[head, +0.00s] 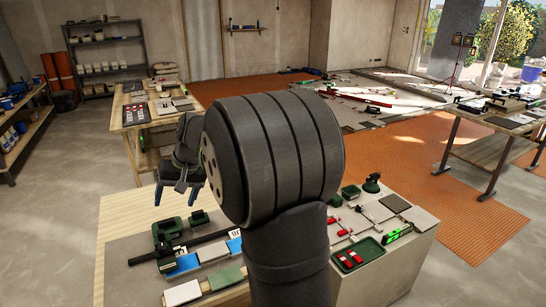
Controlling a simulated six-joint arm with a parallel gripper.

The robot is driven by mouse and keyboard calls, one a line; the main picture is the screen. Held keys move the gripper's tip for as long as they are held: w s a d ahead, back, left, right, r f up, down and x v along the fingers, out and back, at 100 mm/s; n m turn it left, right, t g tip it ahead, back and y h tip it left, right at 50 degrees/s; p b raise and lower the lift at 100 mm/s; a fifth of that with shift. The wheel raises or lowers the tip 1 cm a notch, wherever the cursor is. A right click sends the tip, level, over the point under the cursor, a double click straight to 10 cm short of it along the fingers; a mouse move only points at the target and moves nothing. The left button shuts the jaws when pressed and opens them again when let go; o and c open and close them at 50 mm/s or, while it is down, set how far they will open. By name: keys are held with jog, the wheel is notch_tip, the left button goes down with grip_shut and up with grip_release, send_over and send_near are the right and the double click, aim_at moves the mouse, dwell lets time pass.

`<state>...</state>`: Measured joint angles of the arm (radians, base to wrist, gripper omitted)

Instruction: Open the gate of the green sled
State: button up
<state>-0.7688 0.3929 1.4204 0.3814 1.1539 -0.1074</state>
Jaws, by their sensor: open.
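My gripper (174,190) hangs open and empty above the left part of the near workbench, with its fingers pointing down. Below it, dark green bodies stand on the bench: one block (167,229) at the left and a smaller one (199,218) to its right. A further green part (165,257) sits by a long black rail (205,239). I cannot tell for sure which of these is the green sled. Its gate is too small to make out, so I cannot tell its state. My gripper is apart from all of them. My arm hides the middle of the bench.
Blue, white and green pieces (214,252) lie in front of the rail. The bench's back left corner (125,211) is clear.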

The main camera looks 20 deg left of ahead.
jog(key=c, duration=0.3)
jog(key=n+t+h, duration=0.1)
jog(key=n+h, duration=0.3)
jog(key=n, duration=0.5)
send_over(162, 246)
jog(key=shift+c, duration=0.2)
notch_tip(162, 246, down, 18)
jog(key=shift+d+r, duration=0.1)
jog(key=shift+r, duration=0.1)
jog(key=c, duration=1)
